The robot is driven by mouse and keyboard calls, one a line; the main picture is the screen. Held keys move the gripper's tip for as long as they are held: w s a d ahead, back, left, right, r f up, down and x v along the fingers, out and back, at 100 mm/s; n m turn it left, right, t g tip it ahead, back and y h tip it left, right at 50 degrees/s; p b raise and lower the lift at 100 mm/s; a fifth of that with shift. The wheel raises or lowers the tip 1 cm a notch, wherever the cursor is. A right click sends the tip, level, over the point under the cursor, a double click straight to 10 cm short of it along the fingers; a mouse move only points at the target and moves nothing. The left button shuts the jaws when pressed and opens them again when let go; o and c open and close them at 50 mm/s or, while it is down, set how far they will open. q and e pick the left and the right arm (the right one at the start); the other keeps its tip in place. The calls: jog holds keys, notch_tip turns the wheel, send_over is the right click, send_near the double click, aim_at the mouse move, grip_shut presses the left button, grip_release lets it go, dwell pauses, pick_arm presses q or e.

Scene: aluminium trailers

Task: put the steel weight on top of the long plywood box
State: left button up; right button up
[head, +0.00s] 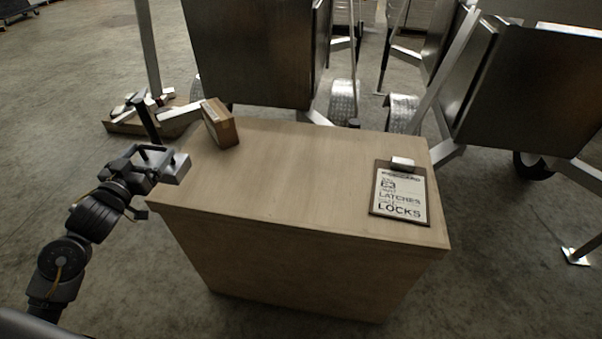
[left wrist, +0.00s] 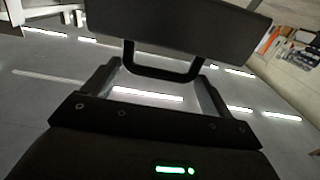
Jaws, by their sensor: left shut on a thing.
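The long plywood box (head: 285,185) stands in the middle of the head view, with a broad flat top. My left gripper (head: 146,160) is just off the box's left edge, at about the height of its top. It is shut on the handle of the steel weight (head: 175,168), a grey block. In the left wrist view the weight (left wrist: 180,25) is a dark block with a looped handle, and the handle lies between the fingers of my left gripper (left wrist: 160,75). The weight appears to hang clear of the box. My right gripper is out of view.
A small brown box (head: 222,124) stands at the top's far left corner. A clipboard with a printed sheet (head: 400,192) lies at the right end. The middle of the top is bare. Metal trailers (head: 260,50) stand behind, and a low tray of scraps (head: 130,123) lies at the back left.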

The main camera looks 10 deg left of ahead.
aim_at(161, 153)
pick_arm(q)
jog(key=a+r+b, duration=0.2)
jog(key=a+r, duration=0.3)
jog(key=a, duration=0.3)
jog(key=shift+w+a, duration=0.2)
jog(key=shift+w, duration=0.05)
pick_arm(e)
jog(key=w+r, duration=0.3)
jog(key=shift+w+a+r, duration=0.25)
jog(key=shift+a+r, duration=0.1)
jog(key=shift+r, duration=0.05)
pick_arm(q)
jog(key=shift+r, duration=0.1)
